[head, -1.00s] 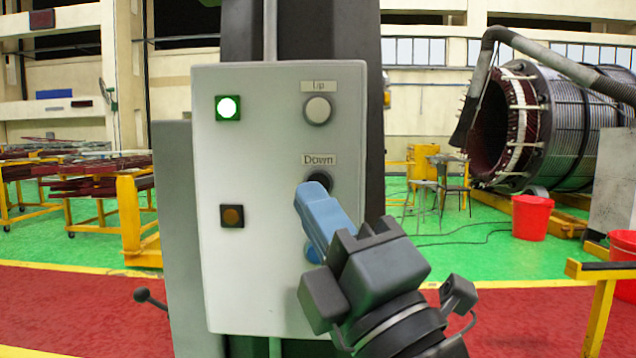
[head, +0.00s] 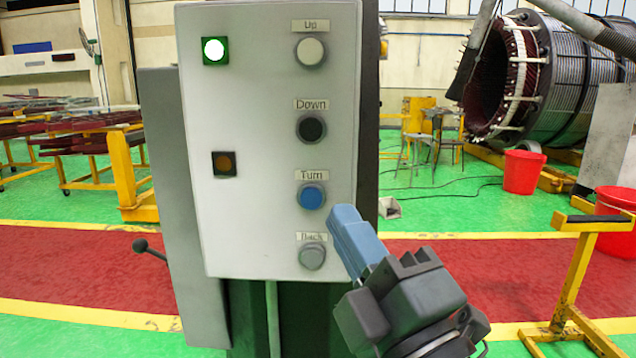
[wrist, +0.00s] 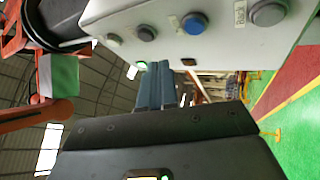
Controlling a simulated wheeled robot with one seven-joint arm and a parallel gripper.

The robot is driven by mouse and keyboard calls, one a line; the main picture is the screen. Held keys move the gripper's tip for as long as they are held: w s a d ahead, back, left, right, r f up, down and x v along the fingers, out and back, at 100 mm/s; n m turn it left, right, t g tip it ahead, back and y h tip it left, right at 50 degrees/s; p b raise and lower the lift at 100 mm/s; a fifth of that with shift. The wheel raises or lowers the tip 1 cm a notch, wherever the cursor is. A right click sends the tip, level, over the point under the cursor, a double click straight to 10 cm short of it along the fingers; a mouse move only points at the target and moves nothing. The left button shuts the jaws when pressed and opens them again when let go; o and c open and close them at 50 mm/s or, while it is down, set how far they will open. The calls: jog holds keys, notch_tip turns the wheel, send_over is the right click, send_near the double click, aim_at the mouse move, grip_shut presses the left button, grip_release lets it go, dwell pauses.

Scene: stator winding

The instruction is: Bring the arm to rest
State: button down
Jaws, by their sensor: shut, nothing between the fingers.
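My gripper (head: 345,215) has blue fingers that are closed together with nothing between them. In the head view it is at the lower right of the grey control box (head: 265,230), beside the blue Turn button (head: 311,196) and the grey Back button (head: 312,256). I cannot tell how far the fingertips are from the panel. The black Down button (head: 311,128) and the pale Up button (head: 310,51) are uncovered above. In the wrist view the blue fingers (wrist: 157,85) lie side by side below the box's row of buttons.
A green lamp (head: 215,51) is lit and an amber one (head: 225,164) looks dim. A yellow stand (head: 577,270) is at the lower right. Red buckets (head: 523,172) and a large stator (head: 560,80) are farther back. The red floor strip right of the box is mostly open.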

jog(key=s+d+f+m+g+h+p, duration=0.1)
jog(key=s+d+f+m+h, duration=0.2)
jog(key=s+d+f+m, duration=0.5)
jog(key=s+d+f+m+g+h+p, duration=0.1)
jog(key=s+d+f+m+h, duration=0.35)
jog(key=f, duration=0.55)
jog(key=s+d+f+m+g+h, duration=0.1)
jog(key=s+d+m, duration=0.1)
jog(key=s, duration=0.5)
jog(key=s+d+f+m+g, duration=0.1)
jog(key=s+d+f+m, duration=0.1)
jog(key=s+m, duration=0.2)
jog(key=s+d+f+m+g+h+p, duration=0.1)
jog(key=s+d+m+g, duration=0.1)
jog(key=s, duration=0.8)
jog(key=shift+s+f+m+h, duration=0.25)
jog(key=shift+s+m+h, duration=0.15)
jog(key=shift+m, duration=0.25)
